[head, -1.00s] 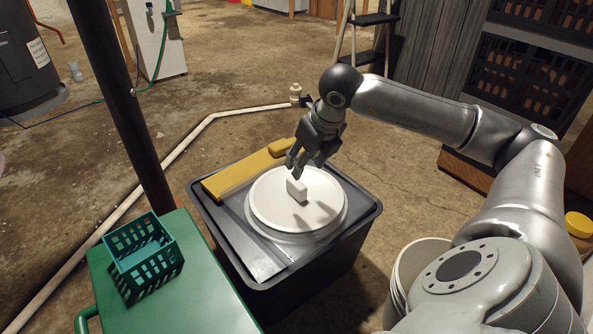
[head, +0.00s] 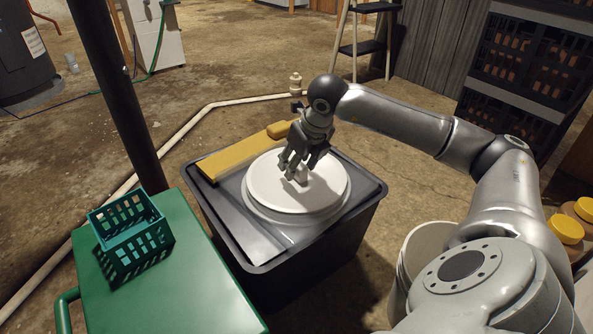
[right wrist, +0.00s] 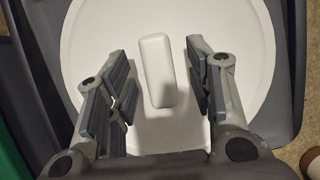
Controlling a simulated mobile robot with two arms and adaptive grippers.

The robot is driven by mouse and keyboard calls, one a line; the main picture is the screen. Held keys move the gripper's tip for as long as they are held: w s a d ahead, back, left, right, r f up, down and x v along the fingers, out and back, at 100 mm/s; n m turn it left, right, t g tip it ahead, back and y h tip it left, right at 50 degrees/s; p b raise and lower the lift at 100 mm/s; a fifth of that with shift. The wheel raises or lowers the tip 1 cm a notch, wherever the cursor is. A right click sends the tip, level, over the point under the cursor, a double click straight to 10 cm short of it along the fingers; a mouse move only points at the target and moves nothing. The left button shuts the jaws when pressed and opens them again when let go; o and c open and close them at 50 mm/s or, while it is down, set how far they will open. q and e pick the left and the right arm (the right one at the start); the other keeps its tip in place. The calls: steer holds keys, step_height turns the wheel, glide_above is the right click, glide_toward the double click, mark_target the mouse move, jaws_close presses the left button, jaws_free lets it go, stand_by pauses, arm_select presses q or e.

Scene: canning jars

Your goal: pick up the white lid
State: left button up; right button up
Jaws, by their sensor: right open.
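The white lid (head: 318,190) is round with a small block-shaped handle, and it lies on the dark grey bin (head: 264,262) in the head view. In the right wrist view the lid (right wrist: 250,100) fills most of the picture, with its handle (right wrist: 156,70) near the middle. My right gripper (head: 293,178) is open, just above the lid at the handle. In the right wrist view its fingers (right wrist: 162,95) stand on both sides of the handle, with a visible gap on each side. My left gripper is not in view.
A yellow bar (head: 240,153) lies along the bin's back edge. A green cart (head: 180,280) with a teal basket (head: 130,240) stands at the left, by a dark post (head: 115,90). A white bucket (head: 420,250) stands right of the bin, partly behind my arm. Yellow lids (head: 565,228) show at far right.

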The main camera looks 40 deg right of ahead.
steer(key=shift+f, duration=0.15)
jaws_close()
stand_by(0.4)
